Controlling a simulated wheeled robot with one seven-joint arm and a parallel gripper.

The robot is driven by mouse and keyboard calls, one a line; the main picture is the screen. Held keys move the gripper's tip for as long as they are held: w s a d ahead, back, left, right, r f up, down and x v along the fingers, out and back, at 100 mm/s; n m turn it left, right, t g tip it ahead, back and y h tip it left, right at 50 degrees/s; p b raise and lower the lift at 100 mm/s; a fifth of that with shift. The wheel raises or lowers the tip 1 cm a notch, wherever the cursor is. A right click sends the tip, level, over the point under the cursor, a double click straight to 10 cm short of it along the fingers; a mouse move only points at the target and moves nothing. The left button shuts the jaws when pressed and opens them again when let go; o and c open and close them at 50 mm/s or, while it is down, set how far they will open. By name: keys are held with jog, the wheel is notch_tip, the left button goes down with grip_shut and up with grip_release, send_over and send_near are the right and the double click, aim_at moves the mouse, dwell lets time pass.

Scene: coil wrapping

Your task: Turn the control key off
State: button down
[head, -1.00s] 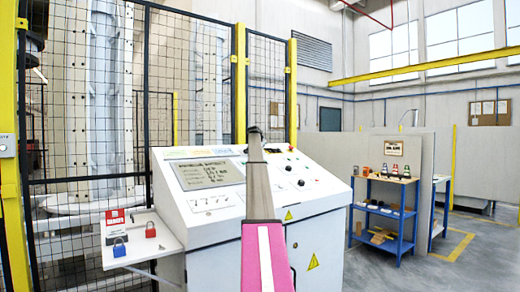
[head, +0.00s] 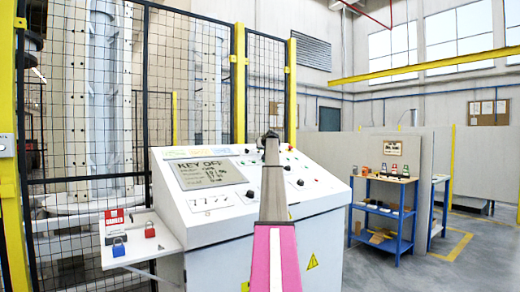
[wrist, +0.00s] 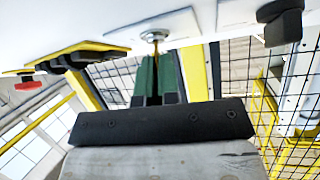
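The control console (head: 330,218) stands in the middle of the head view with a sloped white panel. Its screen (head: 208,173) reads "KEY OFF". My gripper (wrist: 156,62) shows in the wrist view as two green fingers, close together at the panel. The brass-coloured control key (wrist: 155,39) sits in a round metal lock between the fingertips, and the fingers look shut on it. In the head view my arm covers the key and fingertips.
A dark knob (wrist: 280,20) and yellow plates with a red button (wrist: 27,85) are near the gripper. A side shelf holds a blue padlock (head: 118,248) and a red padlock (head: 150,230). A blue rack (head: 383,210) stands right. Mesh fencing (head: 70,120) runs behind.

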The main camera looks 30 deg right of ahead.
jog(key=shift+d+f+n+y, duration=0.1)
jog(key=shift+n+y, duration=1.1)
jog(key=shift+n, duration=0.7)
jog(key=c, duration=1.3)
grip_release()
jog(key=shift+c, duration=0.2)
jog(key=shift+s, duration=0.15)
jog(key=v, duration=1)
jog(key=shift+s, duration=0.3)
jog(key=shift+d, duration=0.2)
